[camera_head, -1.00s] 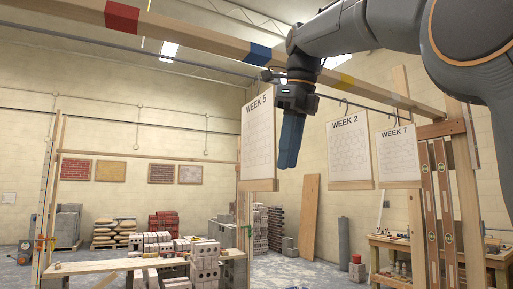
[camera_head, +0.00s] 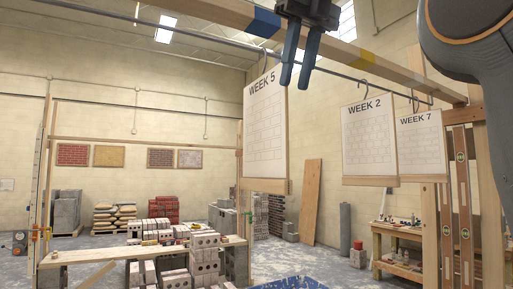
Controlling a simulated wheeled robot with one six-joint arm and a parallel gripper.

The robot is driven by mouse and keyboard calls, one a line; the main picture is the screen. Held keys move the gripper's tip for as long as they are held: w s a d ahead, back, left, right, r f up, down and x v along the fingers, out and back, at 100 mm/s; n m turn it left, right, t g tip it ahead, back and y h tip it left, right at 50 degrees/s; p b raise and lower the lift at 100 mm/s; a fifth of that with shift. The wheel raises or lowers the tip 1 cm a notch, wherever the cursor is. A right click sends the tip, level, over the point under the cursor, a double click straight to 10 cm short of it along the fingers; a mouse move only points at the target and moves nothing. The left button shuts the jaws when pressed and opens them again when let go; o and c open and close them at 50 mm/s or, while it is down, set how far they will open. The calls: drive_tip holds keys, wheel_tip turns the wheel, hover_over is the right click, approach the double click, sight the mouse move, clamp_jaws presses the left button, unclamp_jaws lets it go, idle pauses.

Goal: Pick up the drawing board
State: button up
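Three white drawing boards hang by hooks from a rail: WEEK 5 (camera_head: 265,130), WEEK 2 (camera_head: 369,140) and WEEK 7 (camera_head: 419,145). Each has a printed grid and a wooden strip along its bottom edge. WEEK 5 is nearest and looks largest; WEEK 7 partly overlaps behind WEEK 2. My gripper (camera_head: 295,84) points down at the top of the picture, with its two blue fingers apart and nothing between them. The fingers cover the upper right edge of WEEK 5 in the picture; I see no contact. The top of my gripper is cut off.
A wooden beam (camera_head: 410,82) with coloured bands runs above the metal rail (camera_head: 335,72). Spirit levels (camera_head: 463,190) stand at the right by a wooden post. A plank table with blocks (camera_head: 90,254) stands low at the left. Open air lies beneath the boards.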

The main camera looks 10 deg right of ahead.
sight(287, 101)
drive_tip(key=shift+w+a+x, duration=0.15)
drive_tip(key=shift+x, duration=1.8)
drive_tip(key=shift+w+a+x, duration=0.1)
drive_tip(key=shift+w+x, duration=0.1)
drive_tip(key=shift+x, duration=1.75)
drive_tip(key=shift+r, duration=0.2)
clamp_jaws()
